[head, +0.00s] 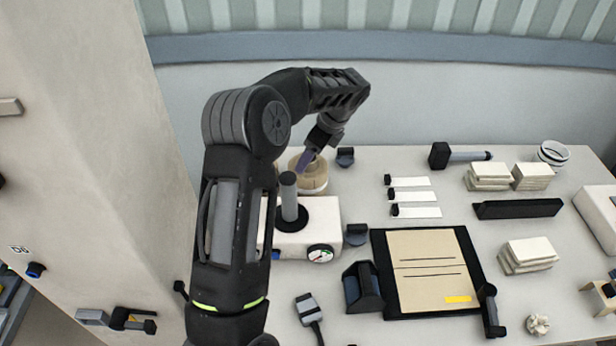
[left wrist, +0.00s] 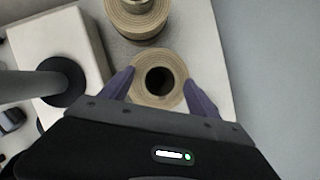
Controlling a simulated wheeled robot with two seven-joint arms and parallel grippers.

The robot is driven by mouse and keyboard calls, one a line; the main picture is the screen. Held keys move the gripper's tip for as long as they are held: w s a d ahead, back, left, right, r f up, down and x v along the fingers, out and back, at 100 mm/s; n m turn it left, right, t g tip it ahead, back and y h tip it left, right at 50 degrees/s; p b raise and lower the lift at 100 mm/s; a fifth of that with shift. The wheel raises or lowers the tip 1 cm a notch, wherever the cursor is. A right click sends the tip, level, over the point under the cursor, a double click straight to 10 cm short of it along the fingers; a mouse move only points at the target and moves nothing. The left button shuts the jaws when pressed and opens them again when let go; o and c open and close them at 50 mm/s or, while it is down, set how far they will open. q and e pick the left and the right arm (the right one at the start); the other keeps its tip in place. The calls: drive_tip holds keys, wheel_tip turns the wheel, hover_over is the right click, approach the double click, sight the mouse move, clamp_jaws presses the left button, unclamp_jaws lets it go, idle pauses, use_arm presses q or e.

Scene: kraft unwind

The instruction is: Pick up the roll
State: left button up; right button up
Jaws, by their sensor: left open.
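A kraft-coloured roll (left wrist: 143,97) with a dark round core hole lies flat on the table in the left wrist view. My left gripper (left wrist: 159,86) is open, with one purple finger on each side of the roll. I cannot tell whether the fingers touch it. A second kraft roll (left wrist: 140,22), seemingly stacked on another, stands just beyond. In the head view a kraft roll (head: 314,177) shows behind my left arm, with a purple fingertip of the left gripper (head: 306,160) at it. My right gripper is not in view.
A white unit with a dial (head: 320,254) and an upright grey spindle (head: 289,200) stands beside the rolls, close to my arm. A black-framed board with a kraft sheet (head: 428,270) lies to the right. White stacks (head: 528,255) and small tools fill the right side.

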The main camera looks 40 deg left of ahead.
use_arm(q)
drive_tip(key=shift+c, duration=0.4)
drive_tip(key=c, duration=1.4)
